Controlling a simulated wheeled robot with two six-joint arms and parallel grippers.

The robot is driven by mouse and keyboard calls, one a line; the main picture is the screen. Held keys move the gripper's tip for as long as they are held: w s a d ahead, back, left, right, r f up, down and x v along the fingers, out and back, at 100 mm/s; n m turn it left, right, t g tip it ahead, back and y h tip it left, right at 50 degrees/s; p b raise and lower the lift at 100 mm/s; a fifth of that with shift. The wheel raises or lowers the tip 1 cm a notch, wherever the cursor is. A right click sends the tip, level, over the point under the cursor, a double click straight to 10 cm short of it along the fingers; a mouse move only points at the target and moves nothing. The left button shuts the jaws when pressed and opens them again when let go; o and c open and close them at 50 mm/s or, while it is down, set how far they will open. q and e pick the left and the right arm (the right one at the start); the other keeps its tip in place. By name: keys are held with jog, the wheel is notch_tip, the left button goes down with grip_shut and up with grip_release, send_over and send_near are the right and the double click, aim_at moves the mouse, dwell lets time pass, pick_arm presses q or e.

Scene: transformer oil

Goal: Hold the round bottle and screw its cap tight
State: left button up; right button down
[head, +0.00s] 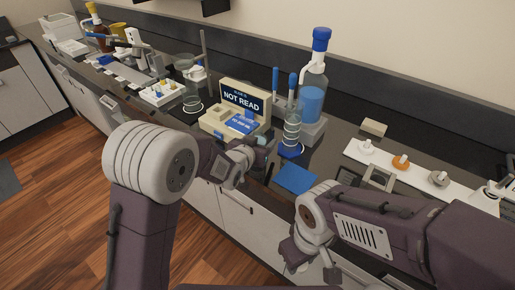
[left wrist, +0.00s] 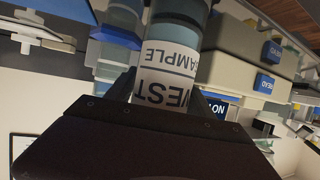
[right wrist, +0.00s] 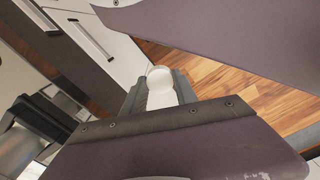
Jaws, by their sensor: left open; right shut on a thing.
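The bottle (left wrist: 165,85), with a white label on which "EST" and "AMPLE" can be read, stands between the fingers of my left gripper (left wrist: 164,96) in the left wrist view. These fingers are open around it; contact cannot be told. In the head view my left gripper (head: 250,152) is at the counter's front edge before the tester, and the bottle is mostly hidden. My right gripper (right wrist: 158,86) is shut on a white round cap (right wrist: 161,80), held over the wooden floor and apart from the bottle.
The tester (head: 240,105) reads "NOT READ". To its right stand a glass cylinder on a blue base (head: 291,150) and a blue-capped dispenser bottle (head: 312,100). A blue cloth (head: 295,179) lies near the edge. A white strip (head: 420,178) carries small parts farther right.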

pick_arm(q)
jog(key=shift+s, duration=0.1)
pick_arm(e)
jog(key=shift+s, duration=0.1)
pick_arm(q)
jog(key=shift+c, duration=0.3)
